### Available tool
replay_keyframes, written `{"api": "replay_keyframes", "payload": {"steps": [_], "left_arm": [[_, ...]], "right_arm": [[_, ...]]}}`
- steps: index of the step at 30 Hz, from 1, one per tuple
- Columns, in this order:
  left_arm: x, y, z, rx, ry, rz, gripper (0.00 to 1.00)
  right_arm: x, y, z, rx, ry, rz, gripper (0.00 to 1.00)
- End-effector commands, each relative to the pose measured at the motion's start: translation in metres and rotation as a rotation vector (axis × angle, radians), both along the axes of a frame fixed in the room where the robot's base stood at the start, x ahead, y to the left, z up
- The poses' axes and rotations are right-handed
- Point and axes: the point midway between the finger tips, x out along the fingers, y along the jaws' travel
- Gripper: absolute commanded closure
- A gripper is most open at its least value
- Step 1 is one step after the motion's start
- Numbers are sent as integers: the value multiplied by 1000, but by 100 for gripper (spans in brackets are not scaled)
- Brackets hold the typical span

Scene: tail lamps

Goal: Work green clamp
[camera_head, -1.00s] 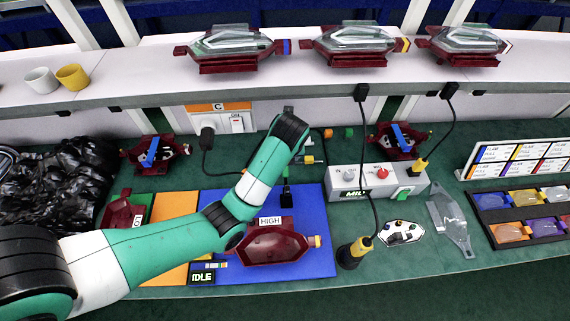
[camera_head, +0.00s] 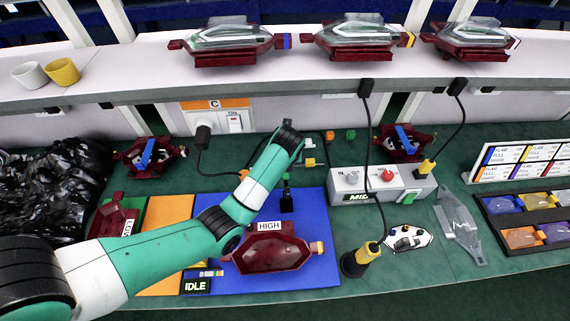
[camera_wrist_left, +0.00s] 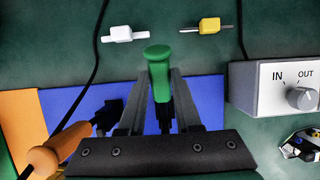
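The green clamp has a green handle (camera_wrist_left: 160,72) and a black base (camera_head: 287,203) on the blue mat (camera_head: 318,215). In the left wrist view the handle stands between the two fingers of my left gripper (camera_wrist_left: 160,76), with the fingertips close against both sides. The gripper appears shut on it. In the head view my left wrist hides most of the fingers. A dark red lamp housing (camera_head: 270,257) labelled HIGH lies on the mat just in front of the clamp. My right gripper is not in view.
An orange-handled tool (camera_wrist_left: 58,146) lies left of the fingers in the wrist view. A white connector (camera_wrist_left: 123,34) and a yellow connector (camera_wrist_left: 208,26) lie beyond them. A grey switch box (camera_head: 385,190) stands to the right, with a black cable (camera_head: 375,150) hanging nearby.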

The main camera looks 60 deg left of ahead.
Motion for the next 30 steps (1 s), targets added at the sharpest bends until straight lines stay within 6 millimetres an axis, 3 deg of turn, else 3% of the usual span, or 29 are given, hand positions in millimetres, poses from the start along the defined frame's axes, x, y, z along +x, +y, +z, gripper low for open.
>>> {"api": "replay_keyframes", "payload": {"steps": [1,4,5,30], "left_arm": [[0,0,0,0,0,0,81],[0,0,0,0,1,0,99],[0,0,0,0,1,0,100],[0,0,0,0,1,0,100]], "right_arm": [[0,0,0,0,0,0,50],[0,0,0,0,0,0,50],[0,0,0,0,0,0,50],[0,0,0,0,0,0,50]]}}
